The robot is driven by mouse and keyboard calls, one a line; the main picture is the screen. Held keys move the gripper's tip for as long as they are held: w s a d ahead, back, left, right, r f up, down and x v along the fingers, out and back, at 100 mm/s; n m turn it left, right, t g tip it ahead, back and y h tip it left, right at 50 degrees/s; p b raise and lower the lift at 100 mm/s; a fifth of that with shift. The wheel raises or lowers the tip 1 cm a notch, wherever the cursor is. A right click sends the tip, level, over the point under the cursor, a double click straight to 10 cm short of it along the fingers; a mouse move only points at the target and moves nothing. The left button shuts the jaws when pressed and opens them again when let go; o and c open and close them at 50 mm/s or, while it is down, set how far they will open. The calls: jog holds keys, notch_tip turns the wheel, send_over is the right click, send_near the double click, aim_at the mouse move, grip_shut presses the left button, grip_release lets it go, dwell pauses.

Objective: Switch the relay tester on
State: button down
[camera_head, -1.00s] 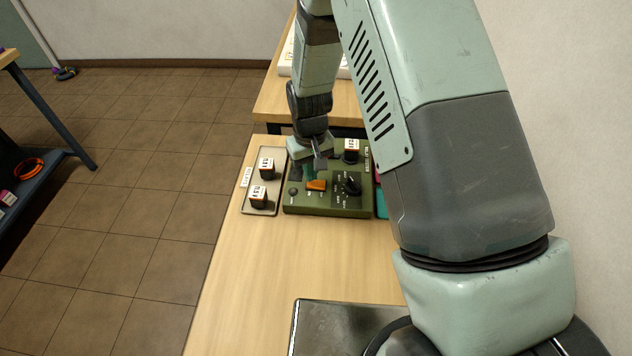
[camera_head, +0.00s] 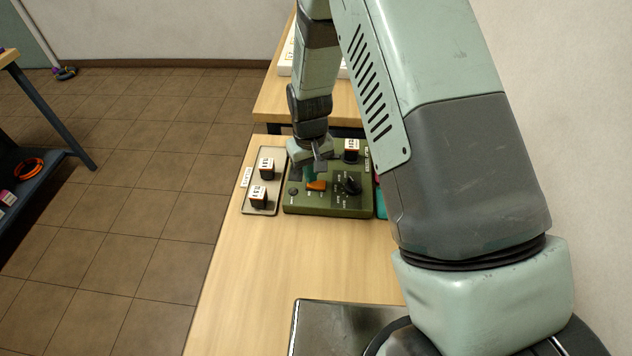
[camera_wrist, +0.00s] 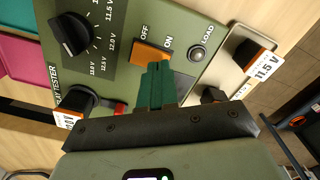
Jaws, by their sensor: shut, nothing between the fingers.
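The relay tester (camera_head: 330,203) is an olive-green box on the wooden bench. It also fills much of the wrist view (camera_wrist: 115,75). Its orange rocker switch (camera_wrist: 150,57) sits between the OFF and ON labels; in the head view it shows as a small orange patch (camera_head: 316,185). My gripper (camera_wrist: 157,72) is shut and empty, its teal fingers together at the lower, ON-side edge of the rocker and covering part of it. I cannot tell whether they touch it or which way it is pressed. In the head view, my gripper (camera_head: 309,174) is just behind the switch.
A black dial (camera_wrist: 72,35) and a round LOAD lamp (camera_wrist: 195,54) flank the switch. A relay block (camera_head: 352,150) stands on the tester's rear. A tray (camera_head: 262,209) with two labelled blocks lies to the left. The bench in front is clear.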

jog(key=shift+f, duration=0.65)
jog(key=shift+r, duration=3.5)
jog(key=shift+r, duration=0.1)
jog(key=s+d+r+m+t, duration=0.1)
jog(key=s+d+r, duration=0.15)
jog(key=r, duration=0.55)
jog(key=s+d+r+m+t, duration=0.15)
jog(key=d+r, duration=0.25)
jog(key=r, duration=0.4)
jog(key=s+d+r, duration=0.3)
jog(key=r, duration=0.5)
jog(key=s+d+r+m+t, duration=0.1)
jog(key=s+d+r, duration=0.2)
jog(key=s, duration=0.5)
jog(key=s+d+r+m+t, duration=0.2)
jog(key=s+d+r, duration=0.2)
jog(key=s, duration=0.4)
jog(key=shift+s+d+r, duration=0.2)
jog(key=shift+r, duration=0.3)
